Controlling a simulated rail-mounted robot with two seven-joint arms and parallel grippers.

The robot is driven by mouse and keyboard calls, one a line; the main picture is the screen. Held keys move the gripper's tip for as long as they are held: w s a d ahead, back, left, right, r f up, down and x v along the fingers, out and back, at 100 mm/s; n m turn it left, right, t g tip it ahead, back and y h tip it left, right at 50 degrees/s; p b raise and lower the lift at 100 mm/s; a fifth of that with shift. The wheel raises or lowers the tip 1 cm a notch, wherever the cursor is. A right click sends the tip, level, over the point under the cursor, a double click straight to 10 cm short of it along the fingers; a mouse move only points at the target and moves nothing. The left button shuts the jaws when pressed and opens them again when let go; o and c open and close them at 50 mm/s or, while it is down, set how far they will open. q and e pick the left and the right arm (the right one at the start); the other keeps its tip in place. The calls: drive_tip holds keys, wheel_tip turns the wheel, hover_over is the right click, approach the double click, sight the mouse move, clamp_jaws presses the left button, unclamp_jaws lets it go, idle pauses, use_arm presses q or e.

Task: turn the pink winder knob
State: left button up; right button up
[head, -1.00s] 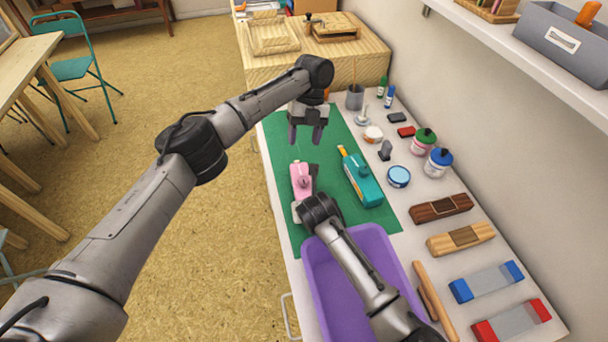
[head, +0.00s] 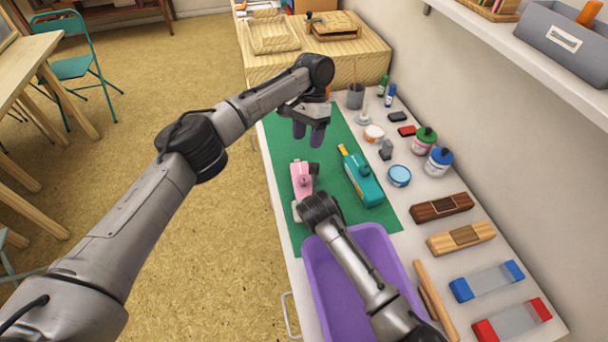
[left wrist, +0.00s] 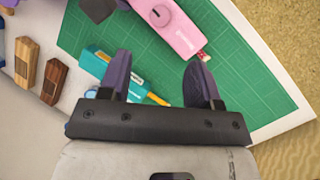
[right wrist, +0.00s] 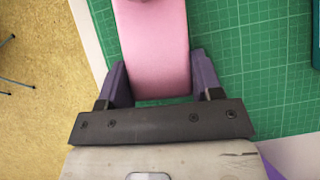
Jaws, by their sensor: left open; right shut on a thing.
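A pink tape-like device (head: 301,176) lies on the green cutting mat (head: 345,143). Its round pink winder knob (left wrist: 160,14) with a dark outline shows at the top of the left wrist view. The device also fills the space between the fingers in the right wrist view (right wrist: 152,50). My right gripper (right wrist: 152,82) is shut on the device's near end; its fingers are mostly hidden by its arm in the head view. My left gripper (head: 309,133) is open and empty above the mat, beyond the far end of the pink device.
A similar teal device (head: 364,182) lies to the right on the mat. A purple tray (head: 312,275) stands in front, partly under my right arm. Ink jars (head: 424,140), wooden blocks (head: 440,208) and small pads line the wall side. The far left of the mat is clear.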

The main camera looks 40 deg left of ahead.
sight(304, 178)
use_arm(q)
drive_tip(key=s+f+n, duration=0.1)
drive_tip(key=f+n, duration=0.1)
drive_tip(key=f, duration=0.1)
drive_tip(key=s+d+f+n, duration=0.1)
drive_tip(key=f+n, duration=0.1)
drive_tip(key=f, duration=0.2)
drive_tip(key=s+d+f+n, duration=0.1)
drive_tip(key=s+f+n, duration=0.1)
drive_tip(key=f+n, duration=0.1)
drive_tip(key=shift+s+f, duration=0.1)
drive_tip(key=shift+f, duration=0.45)
drive_tip(key=c, duration=0.9)
drive_tip(key=m+y, duration=0.1)
drive_tip(key=m, duration=0.3)
drive_tip(key=shift+m+y, duration=0.3)
drive_tip(key=shift+y, duration=0.1)
drive_tip(key=shift+c, duration=0.2)
